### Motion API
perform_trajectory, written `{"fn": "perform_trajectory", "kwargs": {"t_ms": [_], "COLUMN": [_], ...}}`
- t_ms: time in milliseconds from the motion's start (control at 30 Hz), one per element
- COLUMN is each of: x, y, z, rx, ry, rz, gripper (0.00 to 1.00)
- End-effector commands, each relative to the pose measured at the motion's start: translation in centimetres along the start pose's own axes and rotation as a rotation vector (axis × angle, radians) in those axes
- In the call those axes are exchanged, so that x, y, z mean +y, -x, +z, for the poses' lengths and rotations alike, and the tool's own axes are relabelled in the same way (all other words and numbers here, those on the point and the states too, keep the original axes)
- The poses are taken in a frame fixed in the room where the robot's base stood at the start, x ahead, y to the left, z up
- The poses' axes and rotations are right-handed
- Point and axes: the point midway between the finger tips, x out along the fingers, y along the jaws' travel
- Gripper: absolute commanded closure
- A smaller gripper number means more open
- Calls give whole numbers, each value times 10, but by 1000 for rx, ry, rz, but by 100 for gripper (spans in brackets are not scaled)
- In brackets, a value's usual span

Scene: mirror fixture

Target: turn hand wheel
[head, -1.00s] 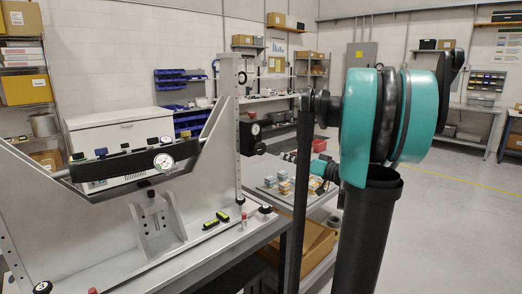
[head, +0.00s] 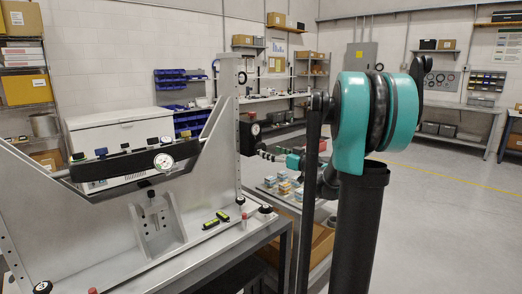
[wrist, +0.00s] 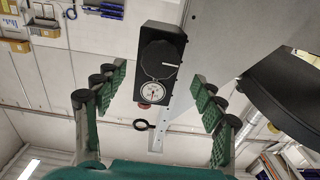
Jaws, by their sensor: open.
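A black box (wrist: 176,84) on a grey upright carries a dark round hand wheel (wrist: 158,58) with a light mark, and a white-faced dial beside it. My gripper (wrist: 160,77) is open and empty, its green-padded fingers on either side of the box in the wrist view, apart from the wheel. In the head view, the box (head: 247,134) is on the right upright of the fixture, seen from the side. My gripper (head: 268,152) is just right of it, pointing left. The wheel's details are too small to tell there.
A grey fixture frame (head: 218,150) stands on the bench, with a black bar (head: 122,163) bearing a dial and several knobs. Yellow-green levels (head: 216,219) lie near its right corner. A lower shelf with small boxes (head: 283,187) is below my gripper. Floor at right is clear.

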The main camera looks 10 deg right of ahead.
Motion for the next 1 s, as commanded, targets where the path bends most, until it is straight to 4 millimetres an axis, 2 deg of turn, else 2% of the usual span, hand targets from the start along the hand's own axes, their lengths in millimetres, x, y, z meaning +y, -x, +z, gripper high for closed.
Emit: {"fn": "perform_trajectory", "kwargs": {"t_ms": [100, 333, 500, 800, 1000], "x": [-1, 0, 0, 0, 0], "y": [-25, -57, -67, -68, -68], "z": [0, 0, 0, 0, 0], "rx": [0, 0, 0, 0, 0], "ry": [0, 0, 0, 0, 0], "rz": [-3, -1, 0, 0, 0], "gripper": [31, 31, 31, 31, 55]}}
